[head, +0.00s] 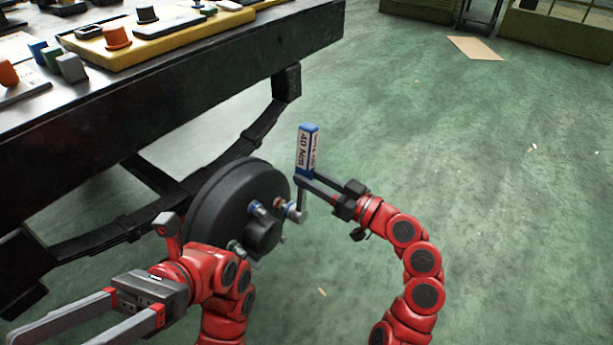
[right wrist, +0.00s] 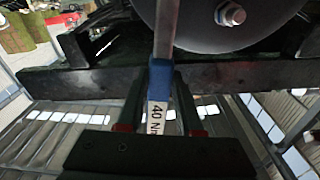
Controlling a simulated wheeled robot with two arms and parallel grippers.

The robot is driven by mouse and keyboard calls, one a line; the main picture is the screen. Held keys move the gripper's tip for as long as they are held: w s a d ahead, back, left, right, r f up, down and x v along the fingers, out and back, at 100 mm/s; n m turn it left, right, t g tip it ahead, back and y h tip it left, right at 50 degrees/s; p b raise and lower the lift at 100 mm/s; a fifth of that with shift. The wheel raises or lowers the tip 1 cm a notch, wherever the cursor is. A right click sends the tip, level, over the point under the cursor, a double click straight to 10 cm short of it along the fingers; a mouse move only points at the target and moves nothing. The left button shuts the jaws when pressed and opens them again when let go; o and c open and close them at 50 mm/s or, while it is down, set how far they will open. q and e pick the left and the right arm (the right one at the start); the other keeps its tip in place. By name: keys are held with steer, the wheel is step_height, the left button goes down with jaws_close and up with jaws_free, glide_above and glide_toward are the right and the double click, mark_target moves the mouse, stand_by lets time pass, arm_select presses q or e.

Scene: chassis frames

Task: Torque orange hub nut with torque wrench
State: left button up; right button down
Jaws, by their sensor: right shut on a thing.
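The torque wrench (head: 307,150) has a blue and white handle marked 40 Nm. My right gripper (head: 305,179) is shut on this handle, which stands nearly upright. Its shaft runs down to a head (head: 297,214) beside the black wheel hub (head: 205,195). A small orange-brown nut (head: 279,202) shows right at the wrench head; I cannot tell whether the socket is seated on it. In the right wrist view the wrench (right wrist: 160,78) lies between the fingers, its shaft passing before the hub disc (right wrist: 195,30). My left gripper (head: 65,330) is open and empty at the lower left.
Blue-ringed nuts (head: 256,208) sit on the hub near its centre cap (head: 264,235). A dark chassis beam (head: 190,95) and leaf spring (head: 215,152) lie behind it. A yellow tray (head: 150,48) with parts is at top left.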

steer(key=shift+s+d, duration=0.1)
steer(key=shift+b+v, duration=0.55)
steer(key=shift+v, duration=1.4)
steer(key=shift+s+d+r, duration=0.2)
steer(key=shift+d, duration=0.2)
